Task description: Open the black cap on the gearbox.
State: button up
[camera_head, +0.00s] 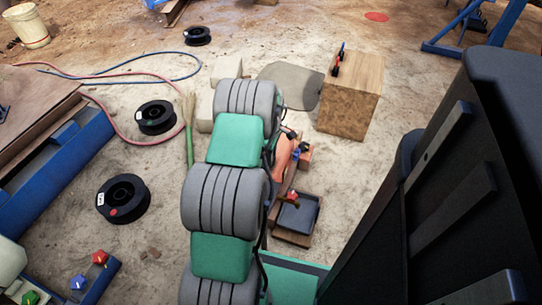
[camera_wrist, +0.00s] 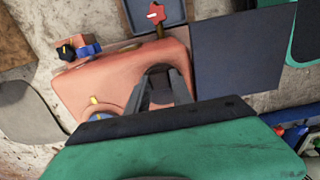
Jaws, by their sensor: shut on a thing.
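The salmon-orange gearbox (camera_wrist: 115,75) fills the middle of the wrist view. In the head view the gearbox (camera_head: 284,150) shows only partly, to the right of my arm, which hides the rest. The black cap (camera_wrist: 158,70) sits on the gearbox's top face, and only its dark upper rim shows past my fingers. My gripper (camera_wrist: 160,88) is over the cap with its grey fingers shut on it. Whether the cap is seated or lifted cannot be told. In the head view my gripper and the cap are hidden.
A red star knob (camera_wrist: 156,14) and a blue-black valve (camera_wrist: 78,48) stand near the gearbox. A dark tray (camera_head: 297,214) lies close by. A wooden block (camera_head: 350,95) stands behind. Black spools (camera_head: 123,198) and hoses lie on the floor at left. A large black machine (camera_head: 450,190) rises at right.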

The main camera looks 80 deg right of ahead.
grip_shut()
dwell(0.8)
jog(key=shift+r, duration=0.15)
